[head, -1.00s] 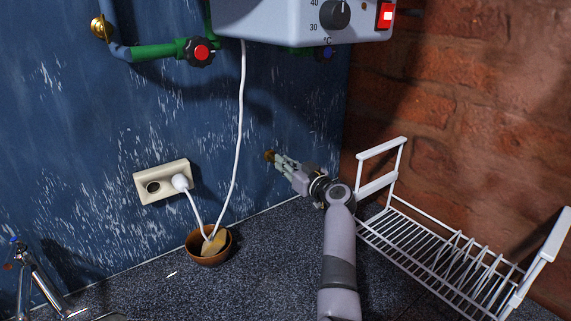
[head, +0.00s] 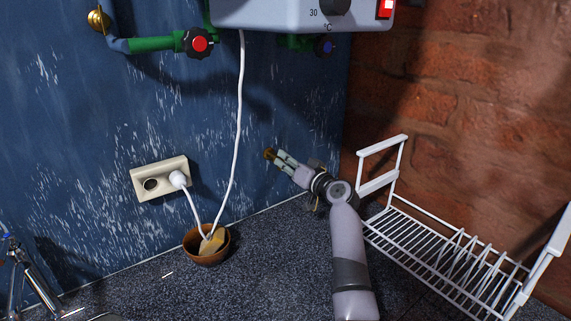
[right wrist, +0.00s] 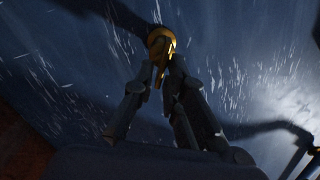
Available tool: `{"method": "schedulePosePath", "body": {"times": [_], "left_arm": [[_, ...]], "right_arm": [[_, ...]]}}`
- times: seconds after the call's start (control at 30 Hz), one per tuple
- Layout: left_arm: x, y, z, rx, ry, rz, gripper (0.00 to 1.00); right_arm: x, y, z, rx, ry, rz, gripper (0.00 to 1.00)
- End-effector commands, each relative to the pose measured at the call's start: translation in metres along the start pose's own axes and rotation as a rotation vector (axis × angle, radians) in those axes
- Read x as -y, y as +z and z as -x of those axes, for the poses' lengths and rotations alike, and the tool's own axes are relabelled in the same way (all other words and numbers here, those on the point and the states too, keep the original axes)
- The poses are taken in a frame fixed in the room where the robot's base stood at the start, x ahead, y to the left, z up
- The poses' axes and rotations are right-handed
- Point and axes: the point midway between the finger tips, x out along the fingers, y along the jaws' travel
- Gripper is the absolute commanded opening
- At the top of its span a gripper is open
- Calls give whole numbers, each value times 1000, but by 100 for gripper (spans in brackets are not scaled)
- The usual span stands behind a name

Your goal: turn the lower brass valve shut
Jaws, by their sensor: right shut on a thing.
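The lower brass valve (head: 269,154) sits low on the blue wall, to the right of the white cord. My right gripper (head: 279,158) is shut on it, coming from the lower right. In the right wrist view the brass valve (right wrist: 160,42) shows at the top centre, with the fingers (right wrist: 166,72) closed on its lower part. The picture there is dark, and the valve's handle position is hard to read.
A white wire rack (head: 440,255) stands right of my right arm. A brown bowl (head: 207,257), a wall socket (head: 150,184) with a plugged-in white cord (head: 237,130), and a heater box (head: 280,14) with a red-knobbed pipe valve (head: 198,42) are nearby.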

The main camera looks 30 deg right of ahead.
Motion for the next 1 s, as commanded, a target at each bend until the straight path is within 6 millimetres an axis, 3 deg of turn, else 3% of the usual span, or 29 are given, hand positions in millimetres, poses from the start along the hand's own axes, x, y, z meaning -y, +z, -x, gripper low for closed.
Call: {"method": "schedulePosePath", "body": {"times": [1.0], "left_arm": [[0,-2,28,1,1,0,40]], "right_arm": [[-11,6,0,3,4,-927,0]]}}
